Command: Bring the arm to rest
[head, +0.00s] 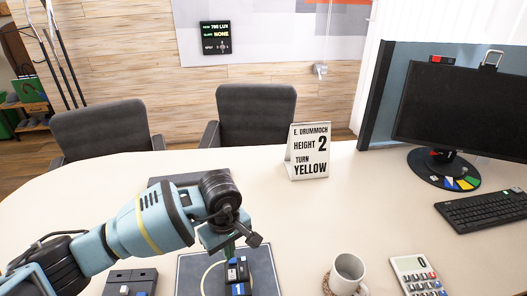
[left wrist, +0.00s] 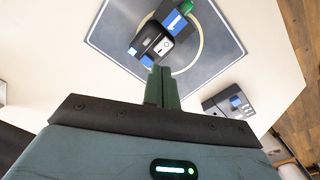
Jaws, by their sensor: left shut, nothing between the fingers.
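My left arm reaches in from the left over the table. Its gripper (head: 229,247) points down, and its green fingers are shut with nothing between them. The fingers also show in the left wrist view (left wrist: 162,88), pressed together. Just beyond the fingertips is a black and blue device (head: 238,278), which also shows in the left wrist view (left wrist: 155,44). Whether the fingertips touch it I cannot tell. The device is on a grey mat (head: 265,262) with a pale ring marking. My right gripper is not in view.
A dark grey box (head: 130,283) is left of the mat. A white mug (head: 347,272) and a calculator (head: 415,275) are to its right. A sign card (head: 309,152) stands behind. A monitor (head: 465,110) and keyboard (head: 485,210) are at the right. The middle-right tabletop is clear.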

